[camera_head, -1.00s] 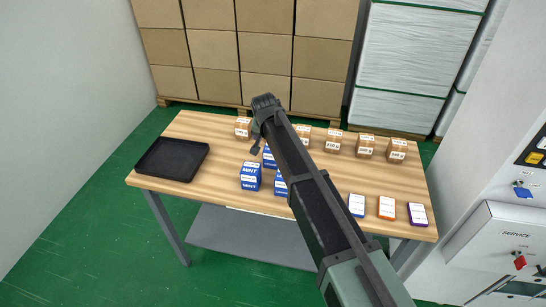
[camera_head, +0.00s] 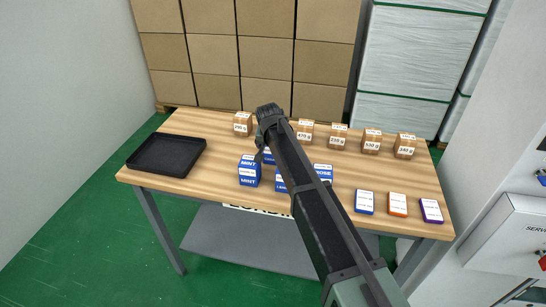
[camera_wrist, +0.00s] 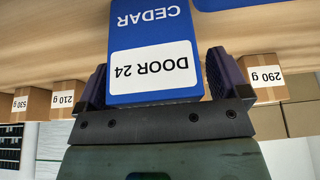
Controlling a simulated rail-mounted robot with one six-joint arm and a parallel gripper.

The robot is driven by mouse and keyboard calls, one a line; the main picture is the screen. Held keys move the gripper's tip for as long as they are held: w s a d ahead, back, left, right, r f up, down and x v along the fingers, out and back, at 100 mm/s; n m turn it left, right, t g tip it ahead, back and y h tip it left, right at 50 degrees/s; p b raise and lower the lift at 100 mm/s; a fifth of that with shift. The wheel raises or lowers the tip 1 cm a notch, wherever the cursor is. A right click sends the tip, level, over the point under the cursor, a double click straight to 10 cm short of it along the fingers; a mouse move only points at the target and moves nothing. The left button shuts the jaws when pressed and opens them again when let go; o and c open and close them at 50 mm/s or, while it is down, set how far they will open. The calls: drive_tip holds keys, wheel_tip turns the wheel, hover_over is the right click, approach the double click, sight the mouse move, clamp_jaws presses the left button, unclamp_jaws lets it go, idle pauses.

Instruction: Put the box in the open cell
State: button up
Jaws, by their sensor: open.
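My gripper (camera_head: 262,146) is over the middle of the wooden table, its fingers mostly hidden by my arm in the head view. In the wrist view my gripper (camera_wrist: 158,85) is open, with one dark finger on each side of a blue box (camera_wrist: 150,30). The box shows upside down, with the word CEDAR and a white label reading DOOR 24. Its sides are close to both fingers; I cannot tell whether they touch. More blue boxes stand near my arm in the head view, including a MINT box (camera_head: 249,172) and a ROSE box (camera_head: 323,171). No open cell is visible.
A black tray (camera_head: 130,167) lies at the table's left. Brown weight-labelled boxes (camera_head: 371,142) line the back edge. Blue, orange (camera_head: 397,204) and purple (camera_head: 431,211) labelled items lie at the front right. A white SERVICE cabinet (camera_head: 510,230) stands right of the table.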

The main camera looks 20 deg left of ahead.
drive_tip(key=shift+r, duration=0.1)
drive_tip(key=c, duration=1.1)
drive_tip(key=shift+o, duration=0.2)
wheel_tip(320, 180, up, 20)
drive_tip(key=p, duration=1.9)
drive_tip(key=shift+p, duration=0.4)
